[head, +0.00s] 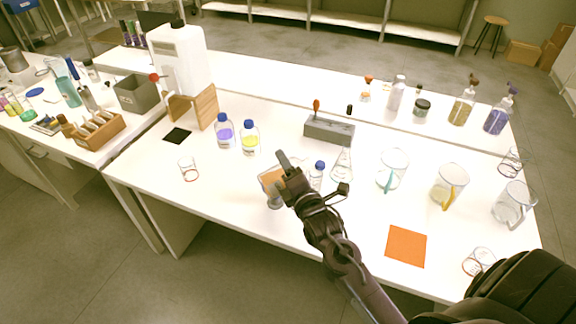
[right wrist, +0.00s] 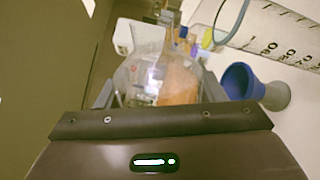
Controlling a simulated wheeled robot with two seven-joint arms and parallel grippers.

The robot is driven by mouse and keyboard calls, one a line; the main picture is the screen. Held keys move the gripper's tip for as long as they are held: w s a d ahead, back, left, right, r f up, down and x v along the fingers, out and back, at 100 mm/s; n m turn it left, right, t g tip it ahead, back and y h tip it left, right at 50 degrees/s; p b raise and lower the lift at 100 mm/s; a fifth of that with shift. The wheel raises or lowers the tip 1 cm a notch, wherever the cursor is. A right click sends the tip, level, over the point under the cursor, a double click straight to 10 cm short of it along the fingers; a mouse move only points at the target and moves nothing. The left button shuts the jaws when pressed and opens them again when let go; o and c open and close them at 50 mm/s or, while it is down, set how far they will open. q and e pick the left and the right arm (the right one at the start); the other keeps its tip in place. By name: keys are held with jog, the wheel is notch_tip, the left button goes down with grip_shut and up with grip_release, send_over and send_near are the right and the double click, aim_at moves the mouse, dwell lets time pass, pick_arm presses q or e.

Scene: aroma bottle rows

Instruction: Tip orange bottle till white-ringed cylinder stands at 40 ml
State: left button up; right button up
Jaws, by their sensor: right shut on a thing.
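My right gripper (head: 279,176) is shut on the bottle with orange liquid (head: 271,181), above the front middle of the table. In the right wrist view the clear bottle (right wrist: 143,72) lies between the fingers, with the orange liquid (right wrist: 180,84) gathered on its right side. It looks tilted. A grey, round-footed piece (head: 275,202) shows just below it in the head view. I cannot make out a white ring or a liquid level. My left gripper is out of view.
A blue-capped bottle (head: 316,175) and a flask (head: 342,166) stand right of the gripper. Purple (head: 225,134) and yellow (head: 250,140) bottles stand behind. Handled jugs (head: 391,171) are farther right. An orange mat (head: 406,246) lies near the front edge. The table's front left is mostly clear.

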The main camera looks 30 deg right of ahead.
jog(key=shift+d+r+m+p, duration=0.2)
jog(key=shift+r+m+p, duration=0.4)
jog(key=shift+m+p, duration=0.2)
dwell(0.4)
jog(key=shift+f, duration=0.1)
jog(key=shift+p, duration=0.5)
dwell(0.4)
jog(key=shift+f+m+p, duration=0.1)
jog(key=shift+m+p, duration=0.5)
jog(key=shift+p, duration=0.1)
dwell(2.5)
jog(key=shift+a+n+p, duration=0.15)
jog(key=shift+n+p, duration=0.35)
jog(key=shift+n, duration=0.5)
jog(key=shift+f+n, duration=0.3)
jog(key=shift+n, duration=0.1)
